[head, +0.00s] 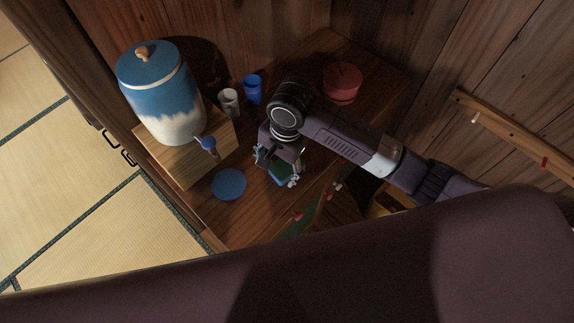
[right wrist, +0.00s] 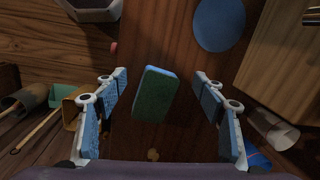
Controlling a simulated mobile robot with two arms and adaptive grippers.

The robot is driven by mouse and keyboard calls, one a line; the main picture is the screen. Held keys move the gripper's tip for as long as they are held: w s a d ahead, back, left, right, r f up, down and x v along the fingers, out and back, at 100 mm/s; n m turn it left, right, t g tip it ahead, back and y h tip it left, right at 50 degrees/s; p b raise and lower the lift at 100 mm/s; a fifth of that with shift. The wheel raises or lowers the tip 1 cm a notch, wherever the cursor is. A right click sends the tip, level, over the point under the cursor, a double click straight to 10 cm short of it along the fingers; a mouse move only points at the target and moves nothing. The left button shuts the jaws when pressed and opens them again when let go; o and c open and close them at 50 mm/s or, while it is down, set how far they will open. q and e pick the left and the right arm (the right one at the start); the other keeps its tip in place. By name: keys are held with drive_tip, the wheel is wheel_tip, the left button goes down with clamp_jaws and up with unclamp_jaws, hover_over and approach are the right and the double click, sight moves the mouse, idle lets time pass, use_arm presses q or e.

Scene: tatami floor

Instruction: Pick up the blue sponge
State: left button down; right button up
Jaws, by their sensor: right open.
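The blue sponge (right wrist: 155,96) lies on the wooden surface (right wrist: 180,50) with its green scouring side up. In the right wrist view it is in the middle, slightly tilted, between the two fingers of my right gripper (right wrist: 159,80). The fingers stand apart on either side of it, and no contact shows. In the head view my right gripper (head: 277,170) points down over the counter, open, with a green patch of the sponge (head: 283,174) partly hidden behind it. I cannot tell the exact height above the sponge. My left gripper is not in view.
A blue and white lidded dispenser (head: 165,90) stands on a wooden block (head: 190,170) at the left. A blue disc (head: 229,184), white cup (head: 229,103), blue cup (head: 253,90) and red lidded pot (head: 342,82) are around the gripper. The counter's front edge is close.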

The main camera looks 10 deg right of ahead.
sight(287, 165)
drive_tip(key=w+d+m, duration=0.1)
drive_tip(key=d+r+m+h, duration=0.1)
drive_tip(key=w+d+r+m, duration=0.1)
drive_tip(key=shift+w+d+h, duration=0.15)
drive_tip(key=shift+w+h, duration=0.15)
drive_tip(key=shift+w, duration=0.05)
wheel_tip(287, 165, down, 2)
drive_tip(key=shift+d+f+m, duration=0.1)
drive_tip(key=shift+f+m, duration=0.1)
drive_tip(key=shift+m, duration=0.1)
drive_tip(key=f, duration=0.1)
drive_tip(key=f+p, duration=0.1)
drive_tip(key=f, duration=0.2)
drive_tip(key=shift+w+f, duration=0.15)
drive_tip(key=shift+w, duration=0.15)
drive_tip(key=shift+f, duration=0.55)
drive_tip(key=c, duration=0.8)
